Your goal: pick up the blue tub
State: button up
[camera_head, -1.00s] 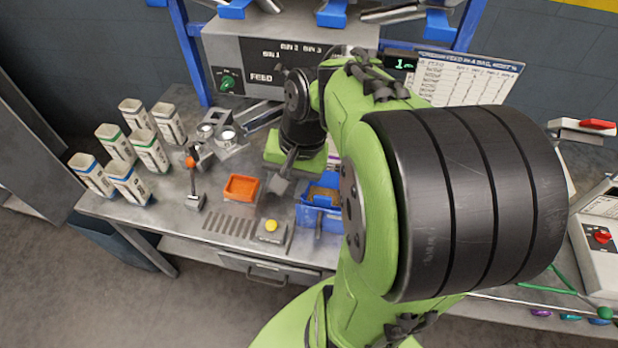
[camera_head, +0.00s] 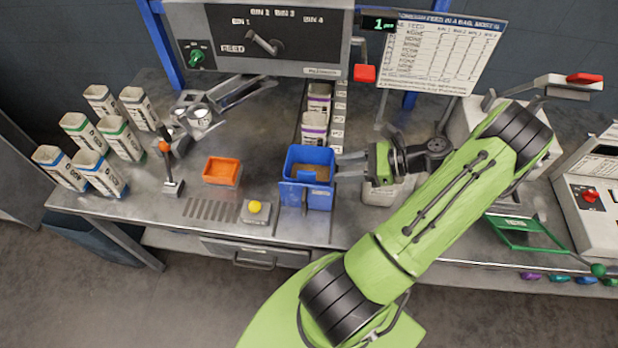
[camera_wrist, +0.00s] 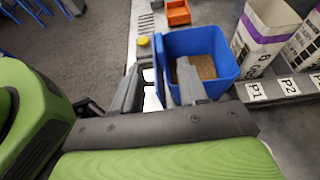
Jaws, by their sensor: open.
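The blue tub (camera_head: 309,196) stands upright on the metal bench, with brown grainy feed inside. In the wrist view the tub (camera_wrist: 222,48) is just ahead of my gripper. My gripper (camera_head: 340,167) is at the right side of the tub in the head view, level with its upper part. In the wrist view the two fingers of my gripper (camera_wrist: 157,88) are apart, and one overlaps the tub's near wall. I cannot tell whether a finger touches the tub.
An orange tray (camera_head: 222,171) and a yellow button (camera_head: 255,207) are left of the tub. Purple-banded sacks (camera_head: 314,128) stand behind it beside marked plates. Several printed sacks (camera_head: 122,140) stand at the bench's left. A green-framed stand (camera_head: 527,233) is at the right.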

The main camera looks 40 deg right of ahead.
aim_at(314, 173)
jog(key=b+x, duration=0.1)
jog(key=x, duration=0.9)
jog(key=shift+w+a+f, duration=0.2)
jog(key=shift+w+f, duration=0.05)
jog(key=shift+w, duration=0.05)
grip_shut()
jog(key=shift+r, duration=0.1)
dwell(0.7)
